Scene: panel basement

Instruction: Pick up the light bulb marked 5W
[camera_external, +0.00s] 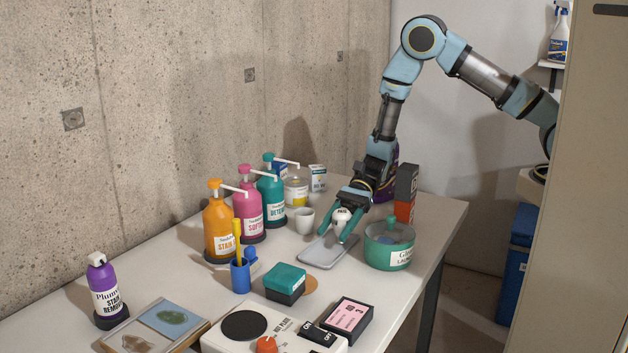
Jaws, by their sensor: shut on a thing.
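My gripper (333,230) reaches down over the far part of the white table. Its teal fingers are shut on a small white light bulb (342,215) with a dark marking, too small to read for certain. The bulb is between the fingers, just above the grey tray (328,257). I cannot tell whether it still touches the tray. No other bulb is clearly visible.
A white cup (304,221) and pump bottles in teal (271,191), pink (247,207) and orange (219,232) stand to the left. An orange-and-black box (405,192) stands behind the bowl.

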